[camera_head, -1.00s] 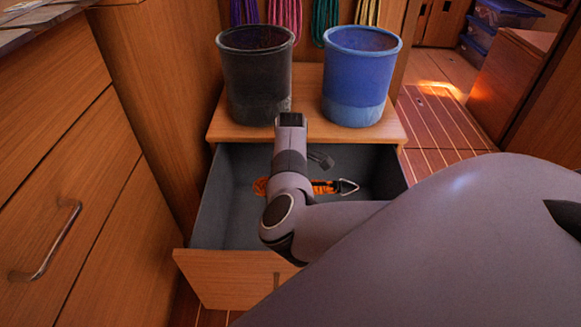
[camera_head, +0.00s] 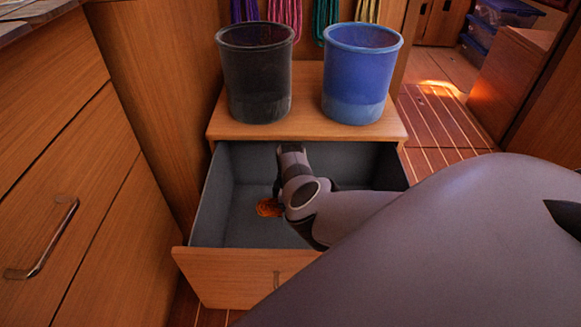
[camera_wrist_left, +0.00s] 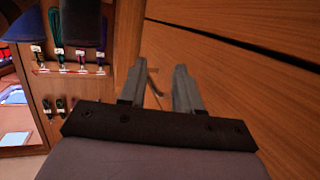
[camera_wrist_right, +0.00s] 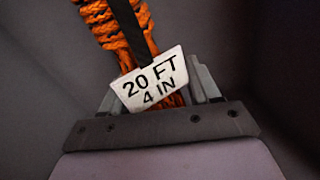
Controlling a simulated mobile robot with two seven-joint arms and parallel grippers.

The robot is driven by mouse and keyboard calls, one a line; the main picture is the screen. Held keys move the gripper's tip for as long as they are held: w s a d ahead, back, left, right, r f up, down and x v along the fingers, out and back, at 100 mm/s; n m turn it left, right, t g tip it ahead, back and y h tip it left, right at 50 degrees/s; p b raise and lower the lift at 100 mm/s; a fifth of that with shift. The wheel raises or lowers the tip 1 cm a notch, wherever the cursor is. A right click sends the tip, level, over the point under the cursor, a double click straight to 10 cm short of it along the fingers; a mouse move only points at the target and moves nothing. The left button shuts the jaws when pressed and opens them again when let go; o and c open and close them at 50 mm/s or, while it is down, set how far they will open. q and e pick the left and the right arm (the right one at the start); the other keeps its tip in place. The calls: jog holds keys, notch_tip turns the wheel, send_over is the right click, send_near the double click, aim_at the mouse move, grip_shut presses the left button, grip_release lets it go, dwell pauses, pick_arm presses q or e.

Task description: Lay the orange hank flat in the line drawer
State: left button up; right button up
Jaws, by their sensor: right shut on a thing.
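The orange hank (camera_head: 269,207) shows in the head view as a small orange patch low inside the open, grey-lined line drawer (camera_head: 238,233). My right arm covers the rest of it. In the right wrist view the hank (camera_wrist_right: 97,14) is a bundle of orange line with a black strap and a white tag (camera_wrist_right: 152,78) reading "20 FT 4 IN". My right gripper (camera_wrist_right: 158,84) is shut on the hank, behind the tag. I cannot tell whether the hank touches the drawer floor. My left gripper (camera_wrist_left: 160,72) is open and empty beside wooden panelling.
A black bucket (camera_head: 256,80) and a blue bucket (camera_head: 360,80) stand on the wooden top (camera_head: 305,128) behind the drawer. Several coloured hanks hang behind them. A wooden cabinet with a metal handle (camera_head: 50,240) stands at left. The drawer's left part looks clear.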

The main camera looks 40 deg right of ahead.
jog(key=shift+f, duration=0.3)
